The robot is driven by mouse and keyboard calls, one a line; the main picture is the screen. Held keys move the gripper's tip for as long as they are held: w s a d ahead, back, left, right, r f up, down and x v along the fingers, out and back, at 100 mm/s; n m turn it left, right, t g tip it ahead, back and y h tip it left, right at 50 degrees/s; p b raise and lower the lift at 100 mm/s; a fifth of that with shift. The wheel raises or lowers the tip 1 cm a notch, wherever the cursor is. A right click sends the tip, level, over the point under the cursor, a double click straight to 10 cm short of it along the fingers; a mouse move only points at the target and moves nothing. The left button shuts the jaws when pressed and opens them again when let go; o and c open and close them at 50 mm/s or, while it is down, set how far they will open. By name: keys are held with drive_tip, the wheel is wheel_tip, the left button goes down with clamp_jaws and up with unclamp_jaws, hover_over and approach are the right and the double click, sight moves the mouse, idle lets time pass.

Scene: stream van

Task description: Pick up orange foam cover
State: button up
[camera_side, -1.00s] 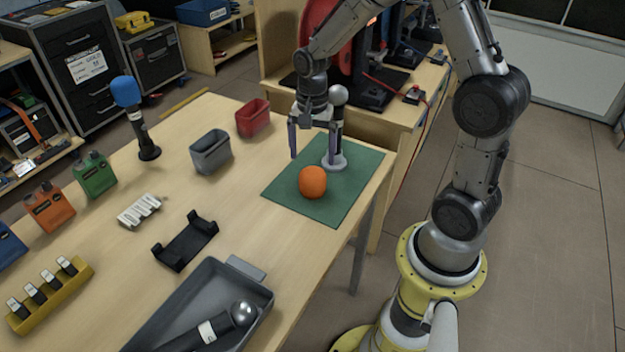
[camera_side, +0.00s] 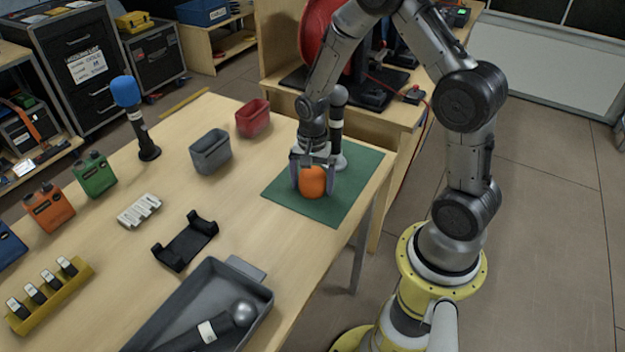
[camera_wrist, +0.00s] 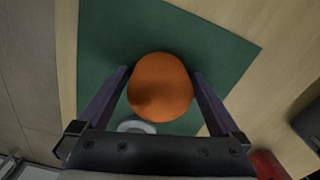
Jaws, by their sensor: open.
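The orange foam cover (camera_side: 313,182) is a rounded orange piece on the green mat (camera_side: 336,212). My gripper (camera_side: 312,184) is lowered over it, with one finger on each side. In the wrist view the foam cover (camera_wrist: 160,86) sits between the two fingertips (camera_wrist: 160,74). The jaws are open, and I cannot tell whether either finger touches the foam. A microphone (camera_side: 337,125) stands upright on its round base on the mat, just behind my gripper and partly hidden by it.
A grey bin (camera_side: 211,153) and a red bin (camera_side: 252,119) stand left of the mat. A blue-topped microphone (camera_side: 127,92), a black cradle (camera_side: 186,242) and a grey tray (camera_side: 262,298) holding another microphone are further left and in front. Bare table lies between.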

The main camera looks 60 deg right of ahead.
drive_tip(key=c, duration=1.2)
drive_tip(key=shift+r, duration=0.15)
